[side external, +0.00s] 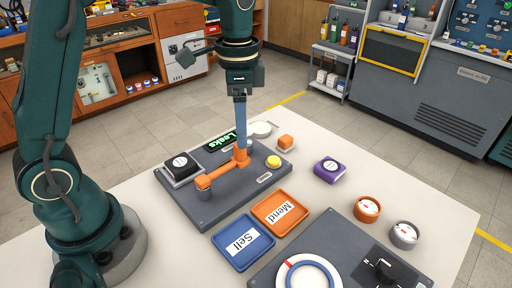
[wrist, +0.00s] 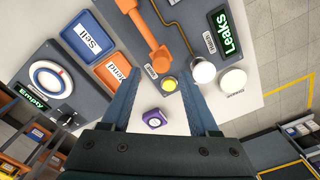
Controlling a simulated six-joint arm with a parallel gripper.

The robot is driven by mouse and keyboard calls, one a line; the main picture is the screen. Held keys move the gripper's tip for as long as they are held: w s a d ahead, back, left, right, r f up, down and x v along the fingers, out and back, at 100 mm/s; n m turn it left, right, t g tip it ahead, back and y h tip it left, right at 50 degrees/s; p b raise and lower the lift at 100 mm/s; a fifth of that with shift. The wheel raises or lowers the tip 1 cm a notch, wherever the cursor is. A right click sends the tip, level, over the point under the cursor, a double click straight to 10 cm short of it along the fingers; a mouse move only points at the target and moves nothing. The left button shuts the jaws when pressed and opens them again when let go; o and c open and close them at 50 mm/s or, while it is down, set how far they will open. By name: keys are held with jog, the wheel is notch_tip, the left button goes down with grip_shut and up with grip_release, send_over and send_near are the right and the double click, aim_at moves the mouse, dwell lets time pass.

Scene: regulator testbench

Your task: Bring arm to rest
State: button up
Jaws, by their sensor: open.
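My gripper (side external: 240,145) hangs fingers-down above the dark test panel (side external: 205,208). In the side view its blue fingers overlap the upright part of an orange lever (side external: 222,171). In the wrist view the two fingers of my gripper (wrist: 156,82) stand wide apart with nothing held between them. A yellow button (side external: 273,161) lies beyond them; in the wrist view this button (wrist: 169,84) shows between the fingertips. Whether the fingers touch the lever cannot be told. A green-lettered display (side external: 224,141) reads "Leaks".
An orange "Mend" tray (side external: 302,212) and a blue "Sell" tray (side external: 223,255) lie in front of the panel. A purple block (side external: 330,170), orange cylinder (side external: 367,208) and grey cylinder (side external: 404,234) stand to the right. A second display (wrist: 33,103) reads "Empty".

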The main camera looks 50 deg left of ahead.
jog(key=shift+r, duration=0.2)
jog(key=shift+r, duration=0.4)
notch_tip(320, 180, up, 5)
jog(key=s+t, duration=0.2)
jog(key=s, duration=0.1)
jog(key=s+f+n+t, duration=0.2)
jog(key=s+n+t, duration=0.1)
jog(key=s+n, duration=0.4)
jog(key=shift+s+d+f+t, duration=0.35)
jog(key=shift+s+d, duration=0.1)
jog(key=shift+s, duration=1.4)
